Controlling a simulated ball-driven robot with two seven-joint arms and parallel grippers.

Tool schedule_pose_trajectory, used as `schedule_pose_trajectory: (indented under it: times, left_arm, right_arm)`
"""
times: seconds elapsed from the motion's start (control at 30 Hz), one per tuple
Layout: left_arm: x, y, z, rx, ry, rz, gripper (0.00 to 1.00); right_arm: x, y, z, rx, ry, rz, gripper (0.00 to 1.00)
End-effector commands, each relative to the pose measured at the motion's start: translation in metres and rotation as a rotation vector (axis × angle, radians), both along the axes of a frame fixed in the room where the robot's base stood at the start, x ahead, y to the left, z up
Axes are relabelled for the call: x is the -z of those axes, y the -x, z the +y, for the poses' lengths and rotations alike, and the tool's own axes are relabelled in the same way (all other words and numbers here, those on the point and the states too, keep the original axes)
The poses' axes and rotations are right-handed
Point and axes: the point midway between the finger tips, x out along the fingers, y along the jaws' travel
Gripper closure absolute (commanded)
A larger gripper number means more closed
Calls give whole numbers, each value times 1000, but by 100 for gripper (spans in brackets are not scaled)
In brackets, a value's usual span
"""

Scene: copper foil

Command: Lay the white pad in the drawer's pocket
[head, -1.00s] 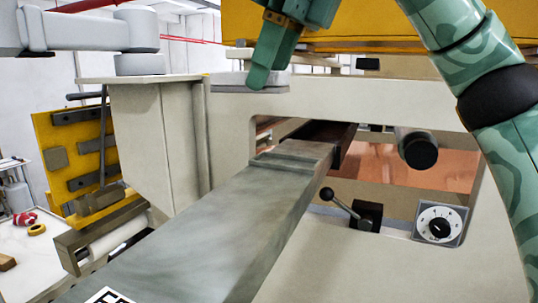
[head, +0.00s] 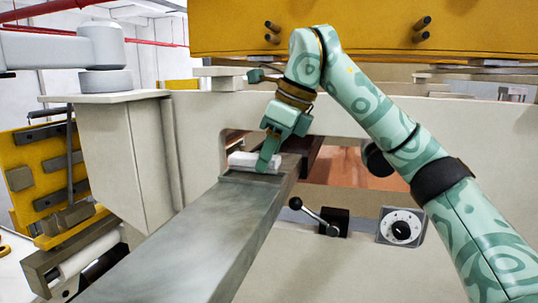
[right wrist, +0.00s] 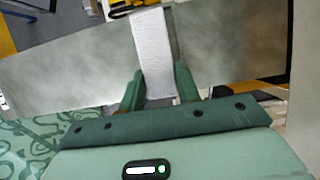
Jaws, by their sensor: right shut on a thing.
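The drawer (head: 190,240) is a long grey metal bar pulled out through the opening of the pale machine. Its pocket (head: 250,178) is a shallow recess across its top near the opening, partly hidden by the pad and my gripper. My right gripper (head: 268,162) points down there and is shut on the white pad (head: 243,160). In the right wrist view the pad (right wrist: 152,45) lies crosswise over the drawer (right wrist: 70,60), between the two fingers of my right gripper (right wrist: 158,88). I cannot tell whether the pad touches the pocket's floor. My left gripper is not in view.
A black lever (head: 315,212) and a white dial (head: 400,230) sit right of the drawer. Copper-coloured foil (head: 340,165) shows inside the opening. A yellow panel (head: 350,30) spans the top.

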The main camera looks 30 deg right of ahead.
Motion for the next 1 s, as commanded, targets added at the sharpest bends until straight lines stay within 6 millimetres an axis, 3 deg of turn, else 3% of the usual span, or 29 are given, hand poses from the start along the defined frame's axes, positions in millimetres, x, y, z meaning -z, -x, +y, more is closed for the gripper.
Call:
schedule_pose_trajectory:
  times: [0.17, 0.8, 0.83, 0.9, 1.0]
  left_arm:
    - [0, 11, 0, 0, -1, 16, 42]
    - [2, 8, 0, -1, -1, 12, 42]
    - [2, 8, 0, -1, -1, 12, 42]
    - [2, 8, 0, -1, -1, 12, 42]
    - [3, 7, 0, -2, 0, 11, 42]
  right_arm:
    - [6, 0, 0, 0, 0, -4, 91]
    - [20, 0, 0, 1, 1, 3, 91]
    - [21, 0, 0, 0, 1, 4, 65]
    - [21, 0, 0, 0, 2, 7, 46]
    - [23, 1, 1, -1, 3, 9, 46]
